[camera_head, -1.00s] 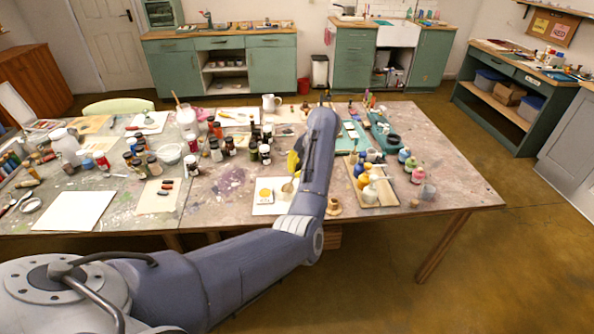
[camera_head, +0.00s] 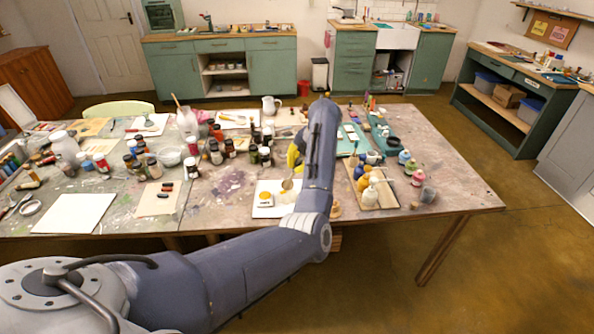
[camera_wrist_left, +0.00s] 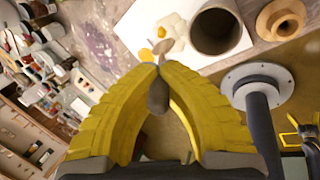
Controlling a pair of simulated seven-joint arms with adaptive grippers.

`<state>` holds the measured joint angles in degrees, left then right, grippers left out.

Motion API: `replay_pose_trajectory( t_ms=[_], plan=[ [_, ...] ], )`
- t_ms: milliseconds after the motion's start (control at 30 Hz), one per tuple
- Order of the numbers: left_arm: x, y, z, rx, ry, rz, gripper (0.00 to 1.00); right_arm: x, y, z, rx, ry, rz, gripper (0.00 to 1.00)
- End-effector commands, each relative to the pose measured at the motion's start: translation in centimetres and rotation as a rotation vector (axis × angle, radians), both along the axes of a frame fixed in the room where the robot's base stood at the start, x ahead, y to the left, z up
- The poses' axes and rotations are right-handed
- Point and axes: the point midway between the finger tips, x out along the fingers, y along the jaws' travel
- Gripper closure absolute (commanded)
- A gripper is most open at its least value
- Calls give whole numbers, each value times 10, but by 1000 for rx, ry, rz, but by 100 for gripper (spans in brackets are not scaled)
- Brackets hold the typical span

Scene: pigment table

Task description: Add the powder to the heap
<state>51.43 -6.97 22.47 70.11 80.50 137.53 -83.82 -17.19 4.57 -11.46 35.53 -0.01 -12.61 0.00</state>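My left gripper (camera_wrist_left: 158,68) shows at the bottom of the wrist view, its yellow fingers closed on the dark handle of a small spoon (camera_wrist_left: 167,45). The spoon also shows in the head view (camera_head: 287,184), over the white sheet (camera_head: 261,211). A pale cream heap (camera_wrist_left: 172,26) lies on the sheet with orange-yellow powder (camera_wrist_left: 147,54) beside it. The orange-yellow powder also shows left of the spoon in the head view (camera_head: 265,195). I cannot tell whether the spoon bowl holds powder or touches the heap.
A dark round pot (camera_wrist_left: 215,28) stands on the sheet's edge, beside a turned wooden piece (camera_wrist_left: 281,19). Several dark jars (camera_head: 265,156) stand behind the sheet.

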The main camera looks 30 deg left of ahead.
Motion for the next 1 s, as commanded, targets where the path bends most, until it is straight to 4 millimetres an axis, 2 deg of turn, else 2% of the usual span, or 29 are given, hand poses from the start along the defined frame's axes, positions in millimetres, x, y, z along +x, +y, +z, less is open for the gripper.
replay_pose_trajectory(
  t_ms=[500, 1000],
  plan=[
    [0, 0, 33, 0, -1, 0, 100, 0, 0, 0, 0, 0, 0, 0],
    [0, 0, 37, 0, 0, 0, 100, 0, 0, 0, 0, 0, 0, 0]
  ],
)
